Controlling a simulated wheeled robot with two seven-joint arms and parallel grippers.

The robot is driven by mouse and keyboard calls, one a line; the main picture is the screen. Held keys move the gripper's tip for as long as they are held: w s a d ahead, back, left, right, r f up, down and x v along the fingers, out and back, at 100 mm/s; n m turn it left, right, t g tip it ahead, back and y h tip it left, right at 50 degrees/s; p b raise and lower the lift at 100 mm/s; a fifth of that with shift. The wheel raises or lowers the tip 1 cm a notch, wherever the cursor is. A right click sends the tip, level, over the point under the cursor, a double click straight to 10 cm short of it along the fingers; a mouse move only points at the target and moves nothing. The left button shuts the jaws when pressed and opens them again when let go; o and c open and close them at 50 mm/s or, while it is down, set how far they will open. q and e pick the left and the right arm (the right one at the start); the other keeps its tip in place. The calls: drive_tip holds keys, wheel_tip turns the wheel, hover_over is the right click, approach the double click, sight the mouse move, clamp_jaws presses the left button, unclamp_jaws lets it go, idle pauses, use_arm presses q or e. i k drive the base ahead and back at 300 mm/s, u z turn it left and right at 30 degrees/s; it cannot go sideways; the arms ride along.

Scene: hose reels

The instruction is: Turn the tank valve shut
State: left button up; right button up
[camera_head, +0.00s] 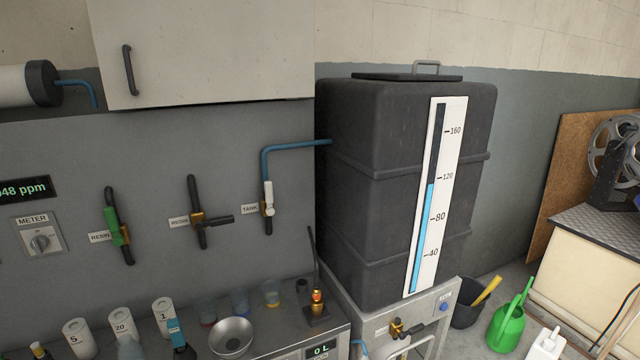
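The valve labelled TANK (268,198) is on the grey wall panel, left of the big black tank (345,210). Its white handle stands upright, in line with its short vertical pipe. A blue pipe (290,146) rises from the valve and bends right into the tank's upper side. The tank's level strip (435,200) shows blue up to a little under the 120 mark. Neither of my grippers is in view.
Two more valves share the panel: a green-handled one (118,232) and a black-handled one (215,219) with its handle sideways. Below stand bottles, a metal bowl (231,337) and an upright thin-rod tool (316,300). A wall cabinet (205,50) hangs above.

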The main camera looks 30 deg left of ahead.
sight(268, 186)
drive_tip(key=z, duration=0.2)
drive_tip(key=i, duration=1.05)
drive_tip(key=u, duration=0.7)
